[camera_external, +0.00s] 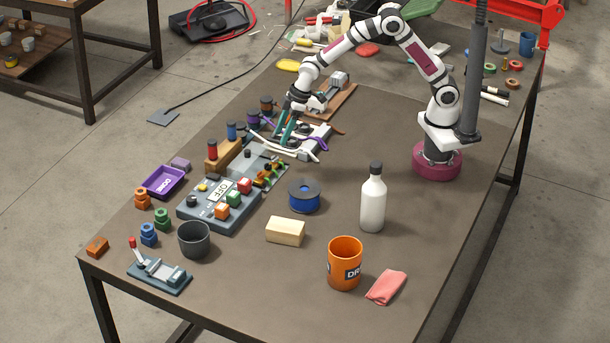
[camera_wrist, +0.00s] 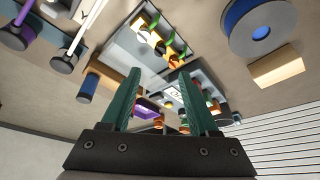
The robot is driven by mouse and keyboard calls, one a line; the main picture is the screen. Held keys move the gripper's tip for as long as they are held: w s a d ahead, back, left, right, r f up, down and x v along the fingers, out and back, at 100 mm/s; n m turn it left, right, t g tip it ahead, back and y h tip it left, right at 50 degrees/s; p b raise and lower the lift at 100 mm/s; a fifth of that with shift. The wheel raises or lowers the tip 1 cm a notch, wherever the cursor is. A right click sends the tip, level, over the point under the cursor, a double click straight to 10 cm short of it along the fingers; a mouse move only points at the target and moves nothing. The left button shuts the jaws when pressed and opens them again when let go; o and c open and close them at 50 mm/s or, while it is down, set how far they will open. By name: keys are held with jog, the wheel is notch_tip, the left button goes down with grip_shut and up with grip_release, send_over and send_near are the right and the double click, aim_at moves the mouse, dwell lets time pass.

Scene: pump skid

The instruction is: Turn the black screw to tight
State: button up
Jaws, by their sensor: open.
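My gripper (camera_external: 288,130) points down over the far part of the bench, near the board with wires. Its teal fingers stand apart with nothing between them; they also show in the wrist view (camera_wrist: 162,78). The grey control panel (camera_external: 207,214), marked OFF, lies nearer the camera, to the left of and below my gripper in the outside view. In the wrist view the panel (camera_wrist: 205,83) shows beyond and partly behind the fingers. A small black round part (camera_external: 193,201) sits at the panel's left side; I cannot tell whether it is the black screw or how tight it is.
Beside the panel stand a wooden block with red and blue pegs (camera_external: 224,153), a purple tray (camera_external: 163,182) and a blue spool (camera_external: 304,197).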

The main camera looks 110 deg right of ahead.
aim_at(268, 167)
jog(key=x, duration=1)
jog(key=shift+f, duration=0.35)
grip_shut()
